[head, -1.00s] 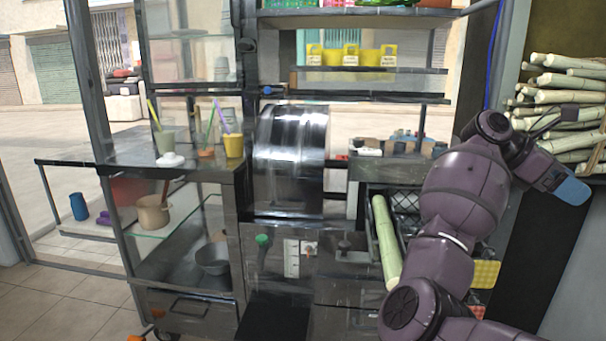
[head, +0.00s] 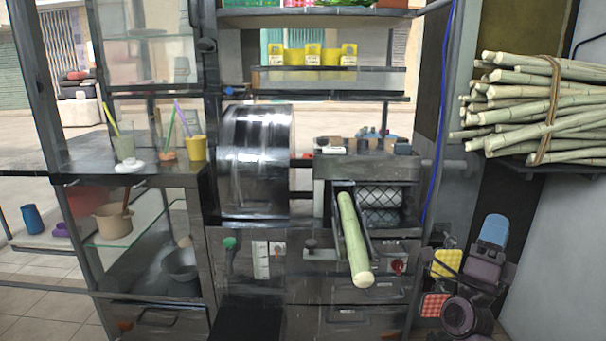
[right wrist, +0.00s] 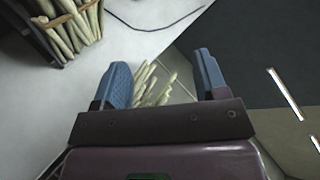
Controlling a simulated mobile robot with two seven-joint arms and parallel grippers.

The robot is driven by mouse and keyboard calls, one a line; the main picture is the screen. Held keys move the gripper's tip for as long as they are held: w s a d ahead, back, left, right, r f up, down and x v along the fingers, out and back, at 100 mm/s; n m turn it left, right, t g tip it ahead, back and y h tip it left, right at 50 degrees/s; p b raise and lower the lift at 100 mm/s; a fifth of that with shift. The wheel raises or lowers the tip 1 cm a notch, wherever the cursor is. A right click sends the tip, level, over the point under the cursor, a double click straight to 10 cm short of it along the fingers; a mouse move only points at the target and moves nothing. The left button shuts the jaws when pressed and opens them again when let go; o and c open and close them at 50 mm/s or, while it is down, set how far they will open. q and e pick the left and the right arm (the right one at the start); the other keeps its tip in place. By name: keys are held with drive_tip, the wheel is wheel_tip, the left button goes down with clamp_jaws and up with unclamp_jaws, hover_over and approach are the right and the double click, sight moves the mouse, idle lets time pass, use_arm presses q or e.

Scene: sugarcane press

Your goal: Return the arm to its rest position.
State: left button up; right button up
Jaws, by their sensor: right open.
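My right gripper (head: 494,229) is at the lower right of the head view, folded low in front of the dark wall panel, with my arm beneath it. In the right wrist view its two blue fingers (right wrist: 166,82) are spread apart with nothing between them. One sugarcane stalk (head: 354,240) lies in the tray (head: 343,188) of the press and sticks out toward me, well left of the gripper and apart from it. My left gripper does not show.
The press drum (head: 256,160) stands in the middle. A tied cane bundle (head: 545,105) rests on a shelf at the right, above my gripper. Yellow and red checked cloths (head: 446,263) hang just left of my arm. A glass cart with cups (head: 196,148) stands at the left.

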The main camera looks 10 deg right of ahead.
drive_tip(key=s+a+f+n+y, duration=0.4)
drive_tip(key=s+f+n+y, duration=0.1)
drive_tip(key=f+n+y, duration=0.35)
drive_tip(key=s+a+f+n+y, duration=0.5)
drive_tip(key=f+n+y, duration=0.2)
drive_tip(key=f+n, duration=0.2)
drive_tip(key=s+a+f+n+y, duration=0.4)
drive_tip(key=s+f+n+y, duration=0.1)
drive_tip(key=f+n+y, duration=0.35)
drive_tip(key=s+a+f+n+g, duration=0.2)
drive_tip(key=s+a+f+g, duration=0.15)
drive_tip(key=s, duration=0.55)
drive_tip(key=s+a+f+n+g, duration=0.25)
drive_tip(key=s+f, duration=0.25)
drive_tip(key=s, duration=0.3)
use_arm(q)
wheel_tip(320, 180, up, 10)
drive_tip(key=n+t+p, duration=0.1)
drive_tip(key=p, duration=1.2)
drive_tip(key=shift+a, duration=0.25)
use_arm(e)
wheel_tip(320, 180, up, 10)
drive_tip(key=s+d+m, duration=0.1)
drive_tip(key=shift+d+h, duration=0.15)
drive_tip(key=shift+h, duration=0.25)
drive_tip(key=shift+s, duration=0.1)
